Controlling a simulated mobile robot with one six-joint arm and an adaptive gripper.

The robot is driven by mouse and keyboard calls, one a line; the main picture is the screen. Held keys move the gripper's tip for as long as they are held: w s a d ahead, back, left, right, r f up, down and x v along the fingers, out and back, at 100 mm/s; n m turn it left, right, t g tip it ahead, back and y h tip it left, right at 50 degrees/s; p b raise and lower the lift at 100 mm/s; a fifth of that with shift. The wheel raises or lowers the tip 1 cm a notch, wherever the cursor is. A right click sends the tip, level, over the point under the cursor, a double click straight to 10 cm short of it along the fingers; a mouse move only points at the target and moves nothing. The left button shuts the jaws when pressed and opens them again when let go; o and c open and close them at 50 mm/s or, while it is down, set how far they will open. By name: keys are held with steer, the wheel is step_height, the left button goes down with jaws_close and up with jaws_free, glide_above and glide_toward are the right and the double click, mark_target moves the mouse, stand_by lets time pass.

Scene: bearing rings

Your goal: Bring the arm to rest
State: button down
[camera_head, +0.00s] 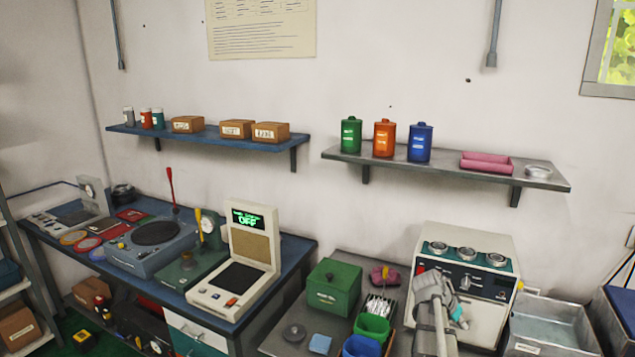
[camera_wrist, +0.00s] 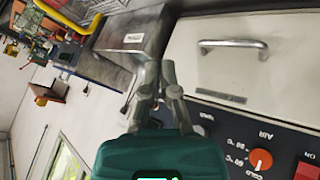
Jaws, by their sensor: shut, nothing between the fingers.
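My gripper (camera_wrist: 160,70) shows in the wrist view, its two grey fingers together beyond the teal body, with nothing between them. It is in front of a white machine with a metal handle (camera_wrist: 232,43) and an orange knob (camera_wrist: 261,160). In the head view my grey arm stands at the lower right, in front of the cream machine (camera_head: 488,320). The fingertips are hard to make out there.
A metal bin (camera_head: 548,335) stands right of the machine. A green box (camera_head: 333,287), green cup (camera_head: 372,325) and blue cup (camera_head: 362,346) lie left of my arm. A blue bench (camera_head: 285,262) with instruments stands further left. Two wall shelves hold boxes and canisters (camera_head: 384,138).

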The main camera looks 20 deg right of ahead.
steer(key=w+a+f+n+t+y, duration=0.1)
steer(key=a+n, duration=0.6)
steer(key=a, duration=1.5)
steer(key=w+a+f+n+t+y, duration=0.1)
steer(key=a+n+y, duration=0.5)
steer(key=a, duration=1.7)
step_height(320, 180, down, 2)
steer(key=shift+w+a+f+n, duration=0.1)
steer(key=shift+w+a+n, duration=0.1)
steer(key=shift+w+n, duration=0.35)
